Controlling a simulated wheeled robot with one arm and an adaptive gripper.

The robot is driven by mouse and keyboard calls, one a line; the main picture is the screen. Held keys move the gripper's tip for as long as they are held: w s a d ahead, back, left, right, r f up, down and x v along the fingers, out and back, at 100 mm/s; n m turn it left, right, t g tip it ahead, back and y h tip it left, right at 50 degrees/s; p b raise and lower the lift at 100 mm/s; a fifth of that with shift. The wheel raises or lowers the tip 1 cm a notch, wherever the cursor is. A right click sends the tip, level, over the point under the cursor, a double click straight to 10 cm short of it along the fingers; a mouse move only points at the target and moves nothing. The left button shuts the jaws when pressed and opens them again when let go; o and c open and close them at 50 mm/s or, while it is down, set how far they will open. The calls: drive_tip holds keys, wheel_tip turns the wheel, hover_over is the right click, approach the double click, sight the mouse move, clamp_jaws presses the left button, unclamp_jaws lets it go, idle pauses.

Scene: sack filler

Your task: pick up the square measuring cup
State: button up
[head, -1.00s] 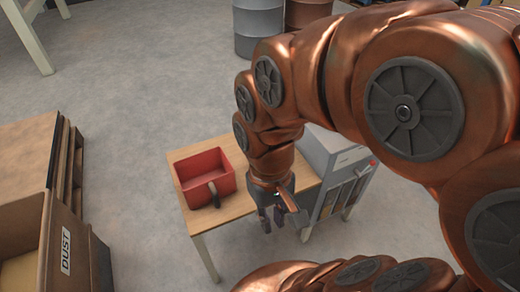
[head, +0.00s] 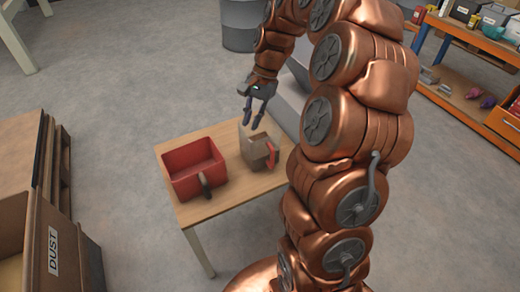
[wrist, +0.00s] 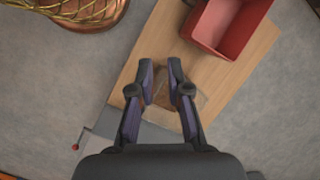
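A boxy grey-beige vessel with a red handle, which looks like the square measuring cup (head: 250,148), stands on the wooden table (head: 224,205) beside a red bin (head: 190,168). My gripper (head: 251,122) hangs above and close to the cup's far side in the head view, fingers pointing down. In the wrist view the two fingertips (wrist: 161,74) are apart with a narrow gap. A faint brownish shape lies below and behind the fingers there and is partly hidden by them. I see nothing held.
The red bin also shows in the wrist view (wrist: 228,25), with a dark handle at its front in the head view. A grey machine (head: 287,100) stands behind the table. Shelves (head: 460,75) are at right.

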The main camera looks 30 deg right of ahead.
sight(278, 134)
drive_tip(key=w+d+f+m+t+b, duration=0.1)
drive_tip(key=w+d+f+m, duration=0.15)
drive_tip(key=d+f, duration=0.4)
drive_tip(key=w+d+f+m, duration=0.1)
drive_tip(key=d+f+m, duration=0.25)
drive_tip(key=d, duration=0.55)
drive_tip(key=shift+m+y, duration=0.3)
drive_tip(key=shift+m, duration=0.1)
drive_tip(key=x, duration=0.4)
drive_tip(key=p+x, duration=0.1)
drive_tip(key=x, duration=0.1)
drive_tip(key=shift+a, duration=0.35)
drive_tip(key=p+x, duration=0.1)
drive_tip(key=x, duration=0.4)
drive_tip(key=shift+w+a+p, duration=0.1)
drive_tip(key=shift+a+p, duration=0.1)
drive_tip(key=shift+p, duration=0.1)
drive_tip(key=shift+c, duration=0.4)
clamp_jaws()
